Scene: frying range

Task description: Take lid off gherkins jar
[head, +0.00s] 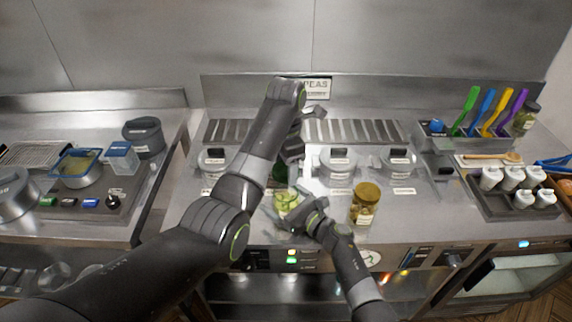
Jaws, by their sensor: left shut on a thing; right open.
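A clear jar with green slices (286,199), which looks like the gherkins jar, stands near the front of the counter's middle. My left gripper (286,163) points down above it and is shut on a dark green thing (280,173) that looks like its lid. The arm partly hides this lid, and I cannot tell whether it still touches the jar. My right gripper (311,212) is open at the jar's right side, close to the glass. I cannot tell whether its fingers surround the jar.
A second jar with a gold-brown lid (366,192) stands to the right. Lidded metal pots (338,161) line the counter behind. A tray of white bottles (497,208) and a holder with coloured utensils (452,145) are at the right. Bare counter lies right of the second jar.

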